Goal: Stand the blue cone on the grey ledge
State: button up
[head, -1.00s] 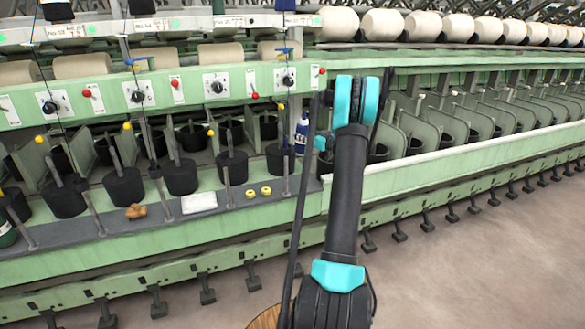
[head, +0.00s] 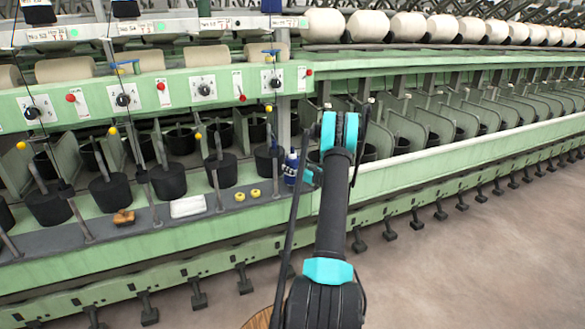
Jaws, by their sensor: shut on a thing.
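The blue cone (head: 291,160) is upright, small in the head view, with pale and dark parts across it. My gripper (head: 293,172) is shut on it from the right, its fingers small and partly hidden. The grey ledge (head: 110,233) runs along the front of the green machine. The cone's lower end shows against the right end of the ledge; I cannot tell whether it touches or hangs above it.
On the ledge are two yellow rings (head: 247,195), a white folded cloth (head: 188,207) and a brown item (head: 124,217). Thin upright posts (head: 216,190) rise along it. Black pots (head: 168,181) stand behind. Bare ledge shows between the items.

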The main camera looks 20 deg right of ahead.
jog(key=shift+f, duration=0.2)
jog(key=shift+f, duration=0.15)
jog(key=o, duration=1.2)
jog(key=shift+o, duration=0.2)
